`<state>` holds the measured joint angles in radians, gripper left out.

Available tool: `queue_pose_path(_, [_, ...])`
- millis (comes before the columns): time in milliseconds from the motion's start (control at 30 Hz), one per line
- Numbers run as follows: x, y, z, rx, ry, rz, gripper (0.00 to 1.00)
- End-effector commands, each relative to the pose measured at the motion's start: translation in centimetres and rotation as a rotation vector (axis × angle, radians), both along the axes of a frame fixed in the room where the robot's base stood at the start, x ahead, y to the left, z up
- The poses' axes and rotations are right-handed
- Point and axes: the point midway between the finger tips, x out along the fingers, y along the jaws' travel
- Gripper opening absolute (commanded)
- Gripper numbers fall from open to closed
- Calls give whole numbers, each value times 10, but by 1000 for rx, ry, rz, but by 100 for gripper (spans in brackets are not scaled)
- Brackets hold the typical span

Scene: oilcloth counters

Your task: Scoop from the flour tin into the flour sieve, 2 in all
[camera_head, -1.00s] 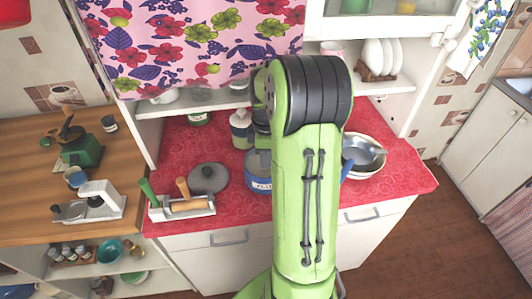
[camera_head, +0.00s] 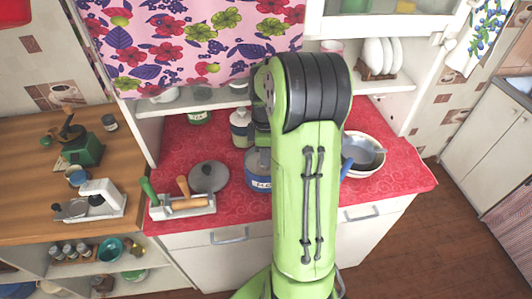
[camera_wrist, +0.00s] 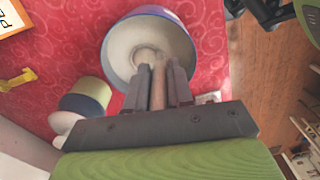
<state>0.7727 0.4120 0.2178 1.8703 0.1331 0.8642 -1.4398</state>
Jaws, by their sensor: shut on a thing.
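The blue flour tin (camera_head: 258,181) stands near the front of the red counter, partly hidden behind my arm. In the wrist view, a round blue-rimmed container (camera_wrist: 111,42) with a pale inside looks like this tin. My gripper (camera_wrist: 158,72) is shut on a wooden handle (camera_wrist: 158,92), which looks like the scoop's. The handle points into the container, and a small round shape shows at its far end; whether it carries flour I cannot tell. The sieve (camera_head: 378,157) seems to rest in a pale bowl (camera_head: 366,175) right of my arm. My arm hides the gripper in the head view.
A grey lid (camera_head: 208,176) and a rack (camera_head: 182,209) with handled tools lie left of the tin. In the wrist view, a blue-and-olive container (camera_wrist: 86,96) is close by. The counter's front right is clear.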

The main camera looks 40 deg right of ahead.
Motion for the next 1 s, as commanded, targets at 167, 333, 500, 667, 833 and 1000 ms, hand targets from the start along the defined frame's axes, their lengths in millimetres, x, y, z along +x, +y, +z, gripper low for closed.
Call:
queue_pose_path(167, [0, 0, 28, -2, -2, 0, 0])
queue_pose_path(333, [0, 0, 48, -1, -1, 0, 0])
queue_pose_path(500, [0, 0, 68, -1, -1, 0, 0])
queue_pose_path(667, [0, 0, 82, -1, -1, 0, 0])
queue_pose_path(833, [0, 0, 79, -1, -1, 0, 0])
queue_pose_path(1000, [0, 0, 78, -1, -1, 0, 0])
